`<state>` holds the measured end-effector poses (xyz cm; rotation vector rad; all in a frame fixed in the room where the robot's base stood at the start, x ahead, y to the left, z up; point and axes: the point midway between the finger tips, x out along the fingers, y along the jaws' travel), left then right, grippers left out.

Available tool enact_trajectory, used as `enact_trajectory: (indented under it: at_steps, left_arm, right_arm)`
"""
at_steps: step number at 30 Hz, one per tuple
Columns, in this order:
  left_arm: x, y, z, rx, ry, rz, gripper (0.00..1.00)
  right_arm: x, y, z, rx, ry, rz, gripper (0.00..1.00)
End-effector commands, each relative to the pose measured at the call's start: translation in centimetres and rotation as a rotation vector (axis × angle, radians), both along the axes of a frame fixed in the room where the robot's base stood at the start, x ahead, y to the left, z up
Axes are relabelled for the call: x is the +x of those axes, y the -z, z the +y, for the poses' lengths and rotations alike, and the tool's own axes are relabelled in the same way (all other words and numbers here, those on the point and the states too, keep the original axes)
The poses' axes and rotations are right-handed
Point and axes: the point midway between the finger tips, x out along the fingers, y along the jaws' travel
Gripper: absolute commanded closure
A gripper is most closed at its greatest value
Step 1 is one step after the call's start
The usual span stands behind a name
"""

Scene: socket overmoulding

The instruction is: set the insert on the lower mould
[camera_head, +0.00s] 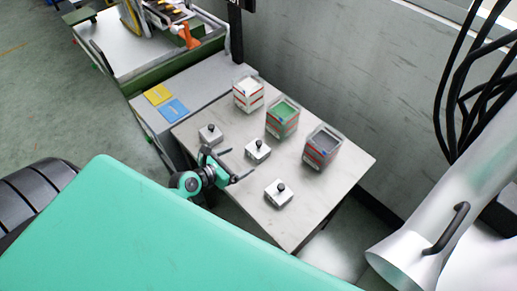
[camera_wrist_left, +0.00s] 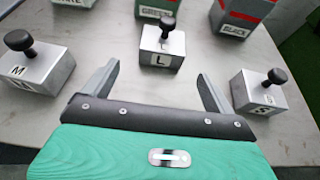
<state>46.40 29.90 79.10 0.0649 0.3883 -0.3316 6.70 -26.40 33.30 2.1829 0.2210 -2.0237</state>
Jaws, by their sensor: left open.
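Three metal insert blocks with black knobs stand on the table: M (camera_wrist_left: 32,65), L (camera_wrist_left: 160,48) and S (camera_wrist_left: 258,92). In the head view they run from M (camera_head: 210,134) through L (camera_head: 257,150) to S (camera_head: 279,192). My left gripper (camera_head: 241,162) is open and empty. In the left wrist view its fingers (camera_wrist_left: 155,85) point towards L, which stands beyond the fingertips, apart from them. M is to the left and S to the right. I cannot make out a lower mould. My right gripper is not in view.
White (camera_head: 248,94), green (camera_head: 283,117) and black (camera_head: 322,147) bins stand behind the blocks on the table (camera_head: 348,161). Yellow (camera_head: 157,94) and blue (camera_head: 174,109) squares lie on a grey surface. A white cylindrical body (camera_head: 405,262) with a handle is at right.

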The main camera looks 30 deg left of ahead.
Motion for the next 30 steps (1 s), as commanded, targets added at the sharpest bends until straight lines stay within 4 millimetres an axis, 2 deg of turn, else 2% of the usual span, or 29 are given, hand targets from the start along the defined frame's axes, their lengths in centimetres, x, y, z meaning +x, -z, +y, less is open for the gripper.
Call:
enact_trajectory:
  at_steps: [4,12,21,30]
  left_arm:
    - [1.9,0.7,-0.7,-0.001,0.000,-0.002,0.11]
    - [3.4,1.2,-1.2,0.000,-0.001,-0.001,0.11]
    - [6.8,2.2,-2.6,0.002,0.001,-0.001,0.11]
    - [7.4,2.6,-2.9,0.001,-0.001,0.000,0.11]
  right_arm:
    - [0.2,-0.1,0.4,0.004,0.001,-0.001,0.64]
    - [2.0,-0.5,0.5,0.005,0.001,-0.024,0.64]
    - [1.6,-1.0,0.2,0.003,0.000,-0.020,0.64]
    - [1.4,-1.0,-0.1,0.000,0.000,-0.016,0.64]
